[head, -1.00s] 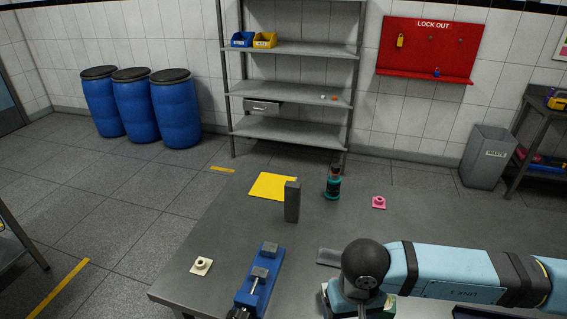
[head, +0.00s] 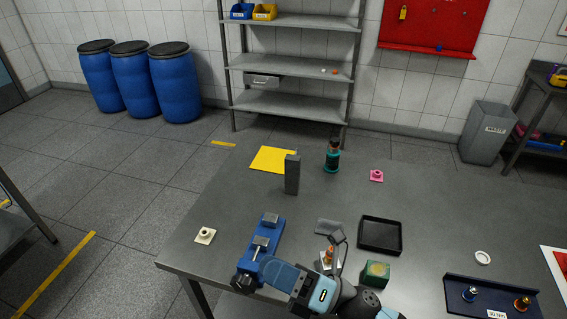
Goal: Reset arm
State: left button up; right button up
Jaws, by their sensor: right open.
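My right arm comes in at the bottom centre of the head view. Its right gripper (head: 283,276) points left above the table, by the front end of a blue vise (head: 262,243). I see it from behind and above, so its fingertips are hard to make out. It appears to hold nothing. I cannot tell whether it touches the vise. My left gripper is not in view.
The grey table (head: 225,205) carries a grey upright block (head: 292,175), a teal bottle (head: 332,157), a yellow sheet (head: 272,159), a black tray (head: 380,235), a green-yellow box (head: 375,273) and a dark blue tray (head: 490,297). Its middle has free room.

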jog(key=w+d+f+m+t+h, duration=0.3)
jog(key=d+f+m+t+h, duration=0.85)
jog(key=m, duration=1.25)
jog(key=s+d+f+m+g+h, duration=0.3)
jog(key=s+d+f+m, duration=0.2)
jog(key=f+m, duration=0.1)
jog(key=s+d+f+m+g+h+p, duration=0.1)
jog(key=s+d+f+m+g+h, duration=0.2)
jog(key=f, duration=0.6)
jog(key=s+d+m+h, duration=0.1)
jog(key=s+m, duration=0.1)
jog(key=m, duration=0.1)
jog(key=shift+d+f+g, duration=0.25)
jog(key=shift+d+g, duration=0.1)
